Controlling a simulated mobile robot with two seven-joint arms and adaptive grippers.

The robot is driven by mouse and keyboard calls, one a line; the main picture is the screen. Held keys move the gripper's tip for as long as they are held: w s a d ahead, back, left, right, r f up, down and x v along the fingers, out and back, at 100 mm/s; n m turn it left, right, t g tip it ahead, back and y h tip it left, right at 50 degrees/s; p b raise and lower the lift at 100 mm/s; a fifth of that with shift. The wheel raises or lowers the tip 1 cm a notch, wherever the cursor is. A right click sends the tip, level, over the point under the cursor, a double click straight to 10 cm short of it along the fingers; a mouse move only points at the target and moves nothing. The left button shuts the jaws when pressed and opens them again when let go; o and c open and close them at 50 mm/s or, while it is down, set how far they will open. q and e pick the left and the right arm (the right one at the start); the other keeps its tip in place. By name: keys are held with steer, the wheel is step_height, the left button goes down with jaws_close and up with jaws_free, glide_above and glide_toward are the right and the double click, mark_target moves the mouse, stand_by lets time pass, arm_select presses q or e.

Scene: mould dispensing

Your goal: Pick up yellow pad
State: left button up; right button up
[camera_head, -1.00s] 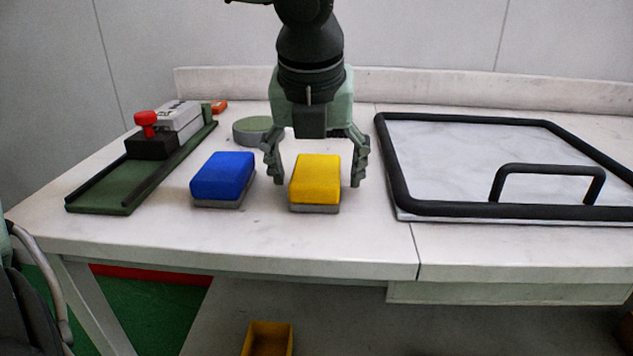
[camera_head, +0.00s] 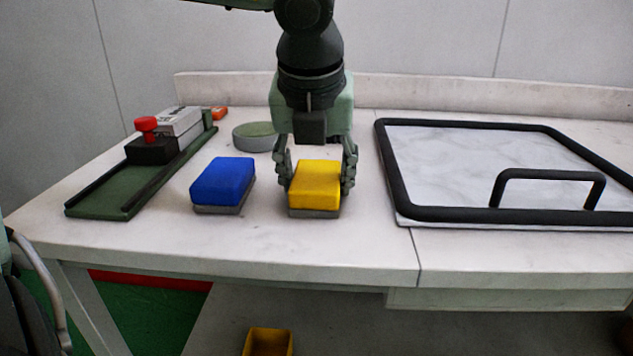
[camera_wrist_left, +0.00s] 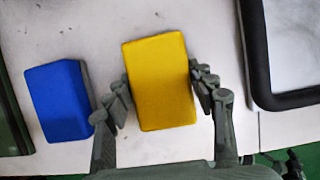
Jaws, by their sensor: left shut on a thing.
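The yellow pad (camera_head: 315,184) has a grey base and sits on the white table, in the middle of the head view. My left gripper (camera_head: 316,178) comes down over it, with one finger on each side. The fingers are shut on the pad's left and right sides. In the left wrist view the yellow pad (camera_wrist_left: 160,82) lies between the two fingers of my left gripper (camera_wrist_left: 160,92).
A blue pad (camera_head: 222,181) lies just left of the yellow one. A round grey-green disc (camera_head: 254,137) is behind. A green rail fixture (camera_head: 110,191) with a red knob (camera_head: 146,124) stands left. A black-framed panel with a handle (camera_head: 545,172) lies right.

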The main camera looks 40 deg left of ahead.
mark_target(317, 174)
arm_select(q)
steer(key=shift+r, duration=0.1)
arm_select(e)
steer(key=shift+r, duration=0.1)
arm_select(q)
steer(key=shift+r+p, duration=0.1)
steer(key=shift+p, duration=0.2)
steer(key=shift+r+p, duration=0.4)
steer(key=shift+p, duration=0.5)
step_height(317, 174, up, 17)
steer(key=shift+r, duration=0.2)
arm_select(e)
steer(key=shift+w+f, duration=0.45)
arm_select(q)
steer(key=o, duration=0.7)
steer(key=c, duration=0.5)
